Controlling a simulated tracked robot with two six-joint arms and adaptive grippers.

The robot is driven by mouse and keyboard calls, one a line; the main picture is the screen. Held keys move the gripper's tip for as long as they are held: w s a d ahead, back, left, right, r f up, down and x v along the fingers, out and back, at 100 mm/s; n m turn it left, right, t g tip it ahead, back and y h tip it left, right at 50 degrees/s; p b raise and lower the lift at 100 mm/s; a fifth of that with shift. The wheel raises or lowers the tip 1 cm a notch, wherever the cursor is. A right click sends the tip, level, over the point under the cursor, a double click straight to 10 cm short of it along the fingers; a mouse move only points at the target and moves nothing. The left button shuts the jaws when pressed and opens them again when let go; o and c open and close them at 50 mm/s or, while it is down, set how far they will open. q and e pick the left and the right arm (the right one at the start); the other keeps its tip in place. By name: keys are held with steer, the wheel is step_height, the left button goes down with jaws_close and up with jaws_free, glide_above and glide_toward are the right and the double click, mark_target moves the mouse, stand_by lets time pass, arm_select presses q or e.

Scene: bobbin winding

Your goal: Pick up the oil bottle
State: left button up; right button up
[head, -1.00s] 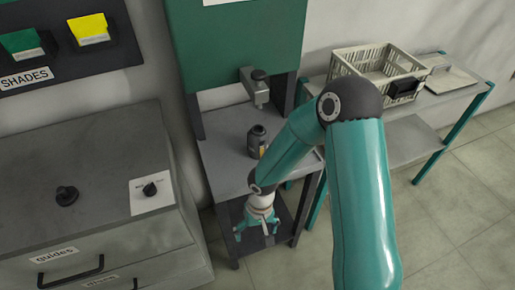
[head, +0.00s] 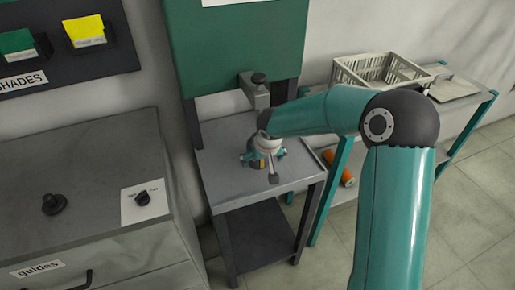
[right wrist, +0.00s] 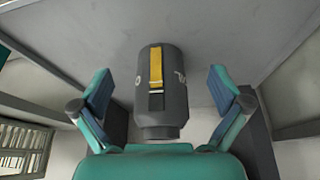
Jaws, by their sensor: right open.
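The oil bottle is a dark grey cylinder (right wrist: 177,85) with a yellow strip, on the grey stand top (head: 228,186). In the right wrist view it lies between my spread fingers, with its narrower neck end toward the palm. A gap shows on both sides, so neither finger touches it there. My right gripper (head: 264,158) is open, pointing down over the bottle in the head view and hiding most of it. It also shows in the right wrist view (right wrist: 160,98). My left gripper is in neither view.
A grey metal arm with a black knob (head: 257,90) stands on the stand just behind my gripper. A cream crate (head: 372,72) sits on the side table to the right. An orange cylinder (head: 346,178) lies below it. A grey cabinet (head: 90,185) is at left.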

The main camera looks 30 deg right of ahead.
steer(key=shift+w+d+r+p, duration=0.1)
steer(key=shift+w+d+p, duration=0.15)
steer(key=shift+w, duration=0.3)
steer(key=w, duration=0.1)
steer(key=w+d+p, duration=0.1)
steer(key=w+p, duration=0.1)
steer(key=shift+w+d+f, duration=0.2)
steer(key=shift+w+f, duration=0.3)
steer(key=shift+f, duration=0.2)
steer(key=shift+c, duration=0.3)
steer(key=c, duration=1.6)
steer(key=shift+r, duration=0.1)
steer(key=shift+c, duration=0.3)
